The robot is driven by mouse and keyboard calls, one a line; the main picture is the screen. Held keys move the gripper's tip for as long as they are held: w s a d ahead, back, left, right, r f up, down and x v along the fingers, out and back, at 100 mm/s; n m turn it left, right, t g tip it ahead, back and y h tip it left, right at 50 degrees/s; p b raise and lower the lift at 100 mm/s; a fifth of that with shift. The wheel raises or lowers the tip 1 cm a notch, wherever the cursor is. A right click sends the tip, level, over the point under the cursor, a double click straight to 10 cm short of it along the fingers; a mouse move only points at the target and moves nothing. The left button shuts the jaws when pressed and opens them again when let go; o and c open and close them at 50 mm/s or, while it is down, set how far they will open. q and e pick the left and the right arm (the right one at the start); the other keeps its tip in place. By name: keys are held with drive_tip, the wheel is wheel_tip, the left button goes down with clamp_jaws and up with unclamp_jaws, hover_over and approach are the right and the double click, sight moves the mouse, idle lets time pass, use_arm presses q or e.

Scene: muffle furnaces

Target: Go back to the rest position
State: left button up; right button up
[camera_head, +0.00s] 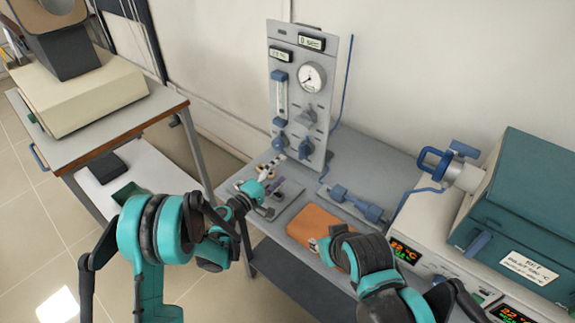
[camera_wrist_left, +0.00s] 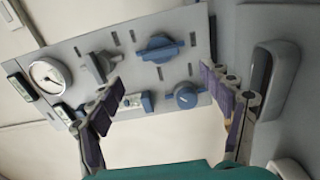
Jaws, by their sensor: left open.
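My left gripper (camera_head: 274,181) is over the grey bench, in front of the upright gas panel (camera_head: 321,112). In the left wrist view its two dark-padded fingers (camera_wrist_left: 162,88) are spread wide with nothing between them. Beyond them, the panel shows a round gauge (camera_wrist_left: 48,77) and blue knobs (camera_wrist_left: 158,48). My right arm comes in at the lower middle of the head view. Its gripper (camera_head: 318,244) is mostly hidden behind the arm, beside the orange pad (camera_head: 314,222), so its jaws cannot be made out.
A teal furnace (camera_head: 525,205) with a blue handle stands at the right, on a pale base with lit displays. A wooden-edged table (camera_head: 118,123) with a beige device stands at the left. Open floor shows at lower left.

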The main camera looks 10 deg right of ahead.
use_arm(q)
drive_tip(key=shift+s+a+r, duration=0.1)
idle(0.7)
drive_tip(key=s+a+r+m+g+y, duration=0.2)
drive_tip(key=s+a+r+m+y, duration=0.25)
drive_tip(key=s+a+r, duration=0.4)
drive_tip(key=s+a+f+m+g+y, duration=0.1)
drive_tip(key=s+a+f+m+y, duration=0.2)
drive_tip(key=s+a+y, duration=0.6)
drive_tip(key=s+a, duration=1.3)
drive_tip(key=shift+g+y, duration=0.35)
drive_tip(key=shift+g, duration=0.05)
drive_tip(key=shift+f, duration=0.1)
